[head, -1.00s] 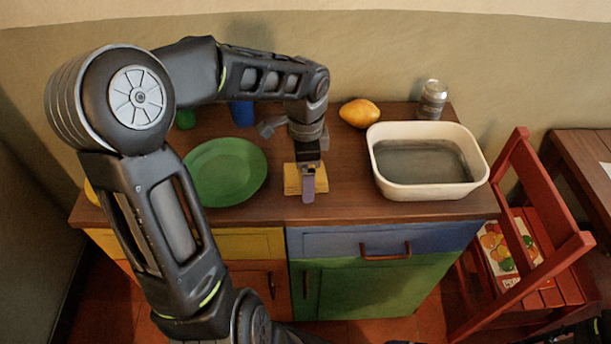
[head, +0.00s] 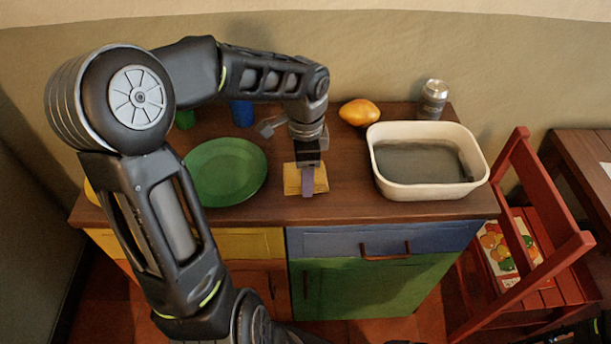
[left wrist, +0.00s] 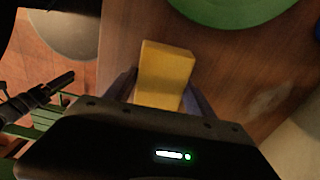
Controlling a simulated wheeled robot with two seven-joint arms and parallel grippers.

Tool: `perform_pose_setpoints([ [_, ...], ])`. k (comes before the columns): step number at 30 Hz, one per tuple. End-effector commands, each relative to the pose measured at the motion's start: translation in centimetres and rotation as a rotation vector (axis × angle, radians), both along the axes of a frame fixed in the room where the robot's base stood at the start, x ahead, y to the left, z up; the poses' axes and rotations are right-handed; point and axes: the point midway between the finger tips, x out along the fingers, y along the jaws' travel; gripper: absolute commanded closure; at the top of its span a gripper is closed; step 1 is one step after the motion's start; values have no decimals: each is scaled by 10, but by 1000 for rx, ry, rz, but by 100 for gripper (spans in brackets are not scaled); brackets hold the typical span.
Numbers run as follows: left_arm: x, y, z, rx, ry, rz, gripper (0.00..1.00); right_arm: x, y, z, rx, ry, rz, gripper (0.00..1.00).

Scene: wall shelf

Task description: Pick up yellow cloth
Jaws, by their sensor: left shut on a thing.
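The yellow cloth (head: 291,181) is a small folded block on the wooden cabinet top, between the green plate and the white basin. My left gripper (head: 307,184) points down at it and is shut on it. In the left wrist view the cloth (left wrist: 165,72) sits between the two fingers of the gripper (left wrist: 160,98), one on each side. Part of the cloth is hidden behind the gripper in the head view. It appears to be at the level of the top; I cannot tell any gap below it.
The green plate (head: 226,172) lies to the left of the cloth. The white basin (head: 430,190) stands to the right. A yellow-orange fruit (head: 359,112) and a metal can (head: 432,99) are at the back. A blue cup (head: 242,113) stands behind the plate. A red chair (head: 540,215) is beside the cabinet.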

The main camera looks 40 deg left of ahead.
Motion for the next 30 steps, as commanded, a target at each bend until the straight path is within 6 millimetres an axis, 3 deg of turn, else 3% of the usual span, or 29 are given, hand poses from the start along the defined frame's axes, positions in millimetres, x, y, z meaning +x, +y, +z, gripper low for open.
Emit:
perform_pose_setpoints([
  [6, 0, 0, 0, 0, 0, 0, 76, 0, 0, 0, 0, 0, 0, 0],
  [16, 1, 0, 7, 1, -2, 1, 76, 0, 0, 0, 0, 0, 0, 0],
  [30, 1, 0, 87, 1, -3, 0, 76, 0, 0, 0, 0, 0, 0, 0],
])
